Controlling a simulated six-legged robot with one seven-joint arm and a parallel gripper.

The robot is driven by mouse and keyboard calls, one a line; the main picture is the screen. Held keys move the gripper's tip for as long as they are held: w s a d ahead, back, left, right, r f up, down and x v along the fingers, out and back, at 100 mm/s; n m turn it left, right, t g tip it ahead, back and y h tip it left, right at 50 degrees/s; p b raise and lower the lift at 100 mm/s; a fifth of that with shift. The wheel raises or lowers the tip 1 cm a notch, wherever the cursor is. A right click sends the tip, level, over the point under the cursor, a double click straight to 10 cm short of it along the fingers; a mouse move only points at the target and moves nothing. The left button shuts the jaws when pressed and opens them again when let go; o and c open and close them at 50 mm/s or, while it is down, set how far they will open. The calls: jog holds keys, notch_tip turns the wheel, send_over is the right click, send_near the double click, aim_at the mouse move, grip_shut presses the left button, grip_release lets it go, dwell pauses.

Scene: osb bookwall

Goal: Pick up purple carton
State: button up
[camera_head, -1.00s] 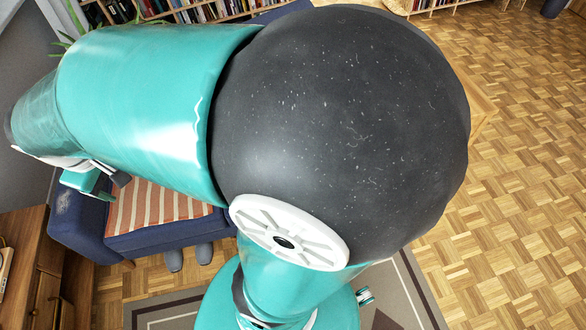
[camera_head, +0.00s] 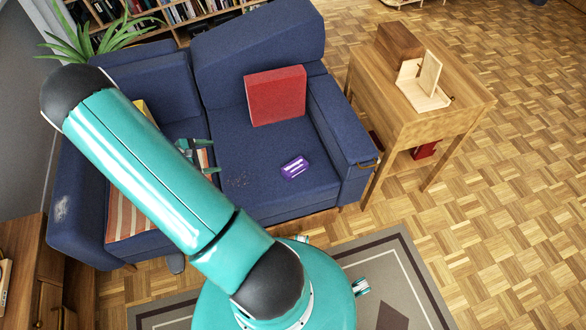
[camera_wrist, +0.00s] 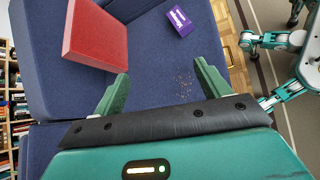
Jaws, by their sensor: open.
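The purple carton (camera_head: 295,167) lies on the right seat of the blue sofa (camera_head: 262,190), near its front edge. It also shows in the wrist view (camera_wrist: 179,18), at the top beyond the fingers. My gripper (camera_head: 212,157) is above the sofa, to the left of the carton and apart from it. In the wrist view its two green fingers (camera_wrist: 157,90) are spread, with nothing between them. Part of the gripper is hidden behind my arm in the head view.
A red cushion (camera_head: 276,95) leans on the sofa's backrest behind the carton. The sofa's right armrest (camera_head: 343,122) stands beside the seat. A wooden side table (camera_head: 425,95) with a box on it is further right.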

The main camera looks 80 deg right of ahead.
jog(key=s+d+f+n+g+h, duration=0.1)
jog(key=s+d+f, duration=0.15)
jog(key=f, duration=0.35)
jog(key=s+d+f+n, duration=0.2)
jog(key=s+f, duration=0.2)
jog(key=f, duration=0.1)
jog(key=n+h, duration=0.1)
jog(key=n, duration=0.1)
send_near(284, 173)
jog(key=shift+n+g, duration=0.3)
jog(key=x, duration=0.5)
jog(key=shift+s, duration=0.15)
jog(key=shift+w+x, duration=0.25)
jog(key=shift+x, duration=2.9)
jog(key=shift+f, duration=0.2)
jog(key=c, duration=1)
